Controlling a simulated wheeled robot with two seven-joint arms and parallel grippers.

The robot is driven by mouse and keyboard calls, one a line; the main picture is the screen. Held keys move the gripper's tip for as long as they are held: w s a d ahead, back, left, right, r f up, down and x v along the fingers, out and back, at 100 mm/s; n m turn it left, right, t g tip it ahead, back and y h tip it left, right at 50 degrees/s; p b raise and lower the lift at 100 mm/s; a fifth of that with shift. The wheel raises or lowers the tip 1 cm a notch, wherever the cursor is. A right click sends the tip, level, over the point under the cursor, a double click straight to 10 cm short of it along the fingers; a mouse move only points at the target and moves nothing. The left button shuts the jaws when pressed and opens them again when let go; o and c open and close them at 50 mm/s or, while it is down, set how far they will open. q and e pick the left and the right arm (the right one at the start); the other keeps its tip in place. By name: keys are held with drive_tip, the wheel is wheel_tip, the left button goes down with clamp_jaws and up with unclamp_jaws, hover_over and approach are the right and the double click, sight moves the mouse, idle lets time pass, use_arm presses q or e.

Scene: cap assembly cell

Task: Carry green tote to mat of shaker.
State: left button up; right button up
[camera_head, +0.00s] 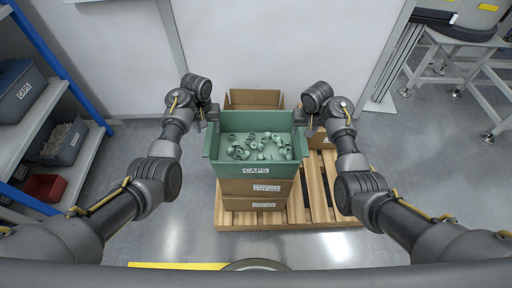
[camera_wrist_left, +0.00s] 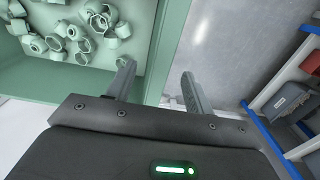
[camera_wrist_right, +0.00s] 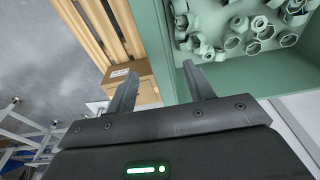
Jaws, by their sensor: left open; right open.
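The green tote (camera_head: 256,172), labelled CAPS, sits on stacked cardboard boxes and holds many loose green caps. My left gripper (camera_head: 211,118) is at the tote's left side, and my right gripper (camera_head: 302,121) is at its right side. In the left wrist view the open fingers (camera_wrist_left: 158,85) stand on either side of the tote's wall (camera_wrist_left: 168,40). In the right wrist view the open fingers (camera_wrist_right: 160,85) also straddle the tote wall (camera_wrist_right: 153,35). I cannot tell whether any finger touches the wall. The shaker's mat is not clearly identifiable.
The cardboard boxes (camera_head: 252,203) stand on a wooden pallet (camera_head: 318,200). At left, a blue-framed shelf (camera_head: 85,160) holds grey bins (camera_head: 22,90) and a red bin (camera_head: 45,186). A metal-framed stand (camera_head: 470,60) is at upper right. Grey floor is clear on both sides.

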sight(209, 134)
use_arm(q)
drive_tip(key=shift+f, duration=2.4)
use_arm(e)
drive_tip(key=shift+w+f, duration=0.2)
drive_tip(key=shift+f, duration=0.95)
drive_tip(key=shift+w+f, duration=0.2)
drive_tip(key=shift+f, duration=0.95)
drive_tip(key=shift+c, duration=0.2)
use_arm(q)
clamp_jaws()
use_arm(e)
clamp_jaws()
use_arm(q)
drive_tip(key=shift+r, duration=0.1)
use_arm(e)
drive_tip(key=shift+a+r, duration=0.1)
